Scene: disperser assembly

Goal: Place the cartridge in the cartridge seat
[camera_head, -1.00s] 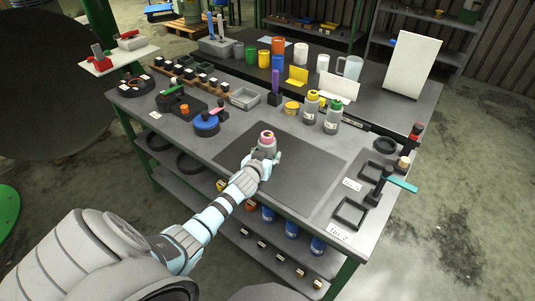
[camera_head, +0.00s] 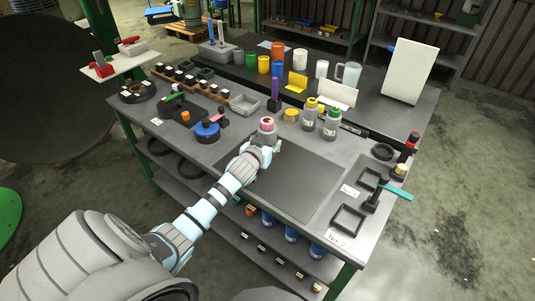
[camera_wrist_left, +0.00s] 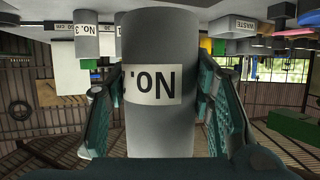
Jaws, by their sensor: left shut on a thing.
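My left gripper (camera_head: 262,146) is shut on a grey cylindrical cartridge (camera_head: 267,127) with a pink top. It holds the cartridge near the back edge of the dark mat; whether it clears the table I cannot tell. In the left wrist view the grey cartridge (camera_wrist_left: 160,125), with a white label reading "No.", stands between the two dark teal fingers (camera_wrist_left: 160,105). The rest of the label is not readable. My right gripper is not in view.
A blue round piece (camera_head: 207,130), a grey tray (camera_head: 244,105) and a purple upright piece (camera_head: 274,92) stand left and behind. The dark mat (camera_head: 300,185) is clear. Black square frames (camera_head: 349,219) lie at the right.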

